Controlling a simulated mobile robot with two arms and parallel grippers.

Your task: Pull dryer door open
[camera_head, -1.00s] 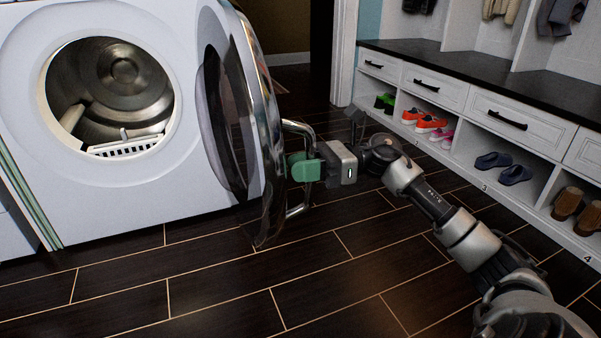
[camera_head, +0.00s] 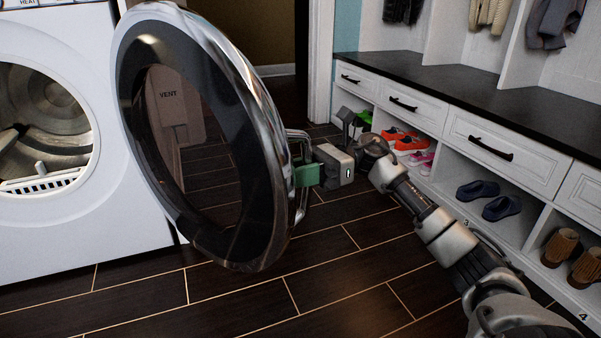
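The dryer (camera_head: 95,225) is the white machine at the left, with its round drum opening (camera_head: 45,125) uncovered. The dryer door (camera_head: 262,215), a round dark window in a chrome rim, stands swung well out to the right of the opening. Its chrome handle (camera_head: 301,208) is on the right edge. My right gripper (camera_head: 303,175) is at this handle, its green fingers around the bar and seemingly closed on it. The fingertips are partly hidden by the handle and door rim. My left gripper is not in view.
A white bench with drawers (camera_head: 490,145) and shoe cubbies runs along the right, with red shoes (camera_head: 402,138), blue slippers (camera_head: 490,200) and brown boots (camera_head: 560,247) inside. Dark plank floor (camera_head: 340,290) is clear in front. A doorway opens behind the door.

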